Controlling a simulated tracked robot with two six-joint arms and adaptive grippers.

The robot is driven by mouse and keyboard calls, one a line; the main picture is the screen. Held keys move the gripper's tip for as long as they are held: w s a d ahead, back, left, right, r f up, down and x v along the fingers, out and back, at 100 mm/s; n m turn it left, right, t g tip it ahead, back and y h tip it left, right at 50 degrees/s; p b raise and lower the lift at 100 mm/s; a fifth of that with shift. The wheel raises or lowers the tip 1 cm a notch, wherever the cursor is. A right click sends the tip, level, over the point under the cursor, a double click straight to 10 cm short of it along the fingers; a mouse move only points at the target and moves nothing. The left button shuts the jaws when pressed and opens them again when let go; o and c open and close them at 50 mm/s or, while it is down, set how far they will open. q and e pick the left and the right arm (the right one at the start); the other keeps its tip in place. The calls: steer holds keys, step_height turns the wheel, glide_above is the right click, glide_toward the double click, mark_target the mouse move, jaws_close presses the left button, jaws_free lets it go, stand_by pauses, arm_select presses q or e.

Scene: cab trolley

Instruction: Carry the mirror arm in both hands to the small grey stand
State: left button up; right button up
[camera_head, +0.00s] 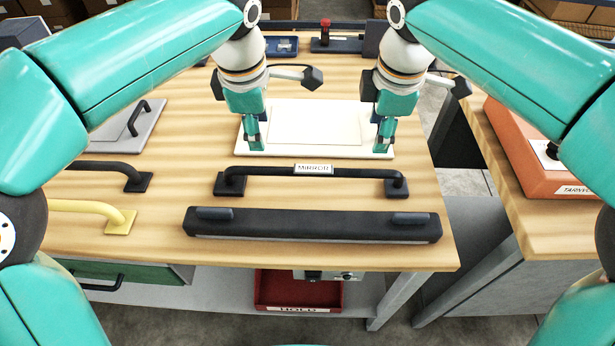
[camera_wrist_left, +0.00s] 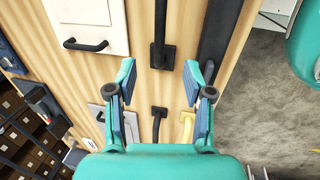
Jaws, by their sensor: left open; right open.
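The mirror arm (camera_head: 280,171) is a black bar with a square foot at each end and a white MIRROR label. It lies across the wooden table. One end of it shows in the left wrist view (camera_wrist_left: 160,25), ahead of the fingers. My left gripper (camera_head: 253,140) is open and empty, behind the bar's left end, above the white panel's left side. It also shows in the left wrist view (camera_wrist_left: 162,85). My right gripper (camera_head: 383,142) is open and empty behind the bar's right end. I cannot tell which thing is the small grey stand.
A long dark block (camera_head: 312,228) with two pads lies in front of the mirror arm. A white panel (camera_head: 315,122) lies behind it. A black handle (camera_head: 105,169) and a yellow handle (camera_head: 90,210) lie left. An orange box (camera_head: 530,150) stands on the right table, across a gap.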

mark_target(268, 168)
arm_select(q)
steer(key=w+f, duration=0.1)
steer(key=f, duration=0.4)
steer(key=w+f, duration=0.1)
steer(key=f, duration=0.5)
steer(key=w+f, duration=0.1)
steer(key=f, duration=0.4)
steer(key=shift+w+f, duration=0.15)
steer(key=shift+f, duration=0.1)
arm_select(e)
steer(key=w+f, duration=0.1)
steer(key=f, duration=0.4)
steer(key=w+f, duration=0.1)
steer(key=f, duration=0.5)
steer(key=w+f, duration=0.1)
steer(key=f, duration=0.4)
steer(key=shift+w+f, duration=0.15)
steer(key=shift+f, duration=0.15)
arm_select(q)
jaws_close()
arm_select(e)
jaws_close()
arm_select(q)
steer(key=shift+r, duration=0.1)
arm_select(e)
steer(key=shift+r, duration=0.15)
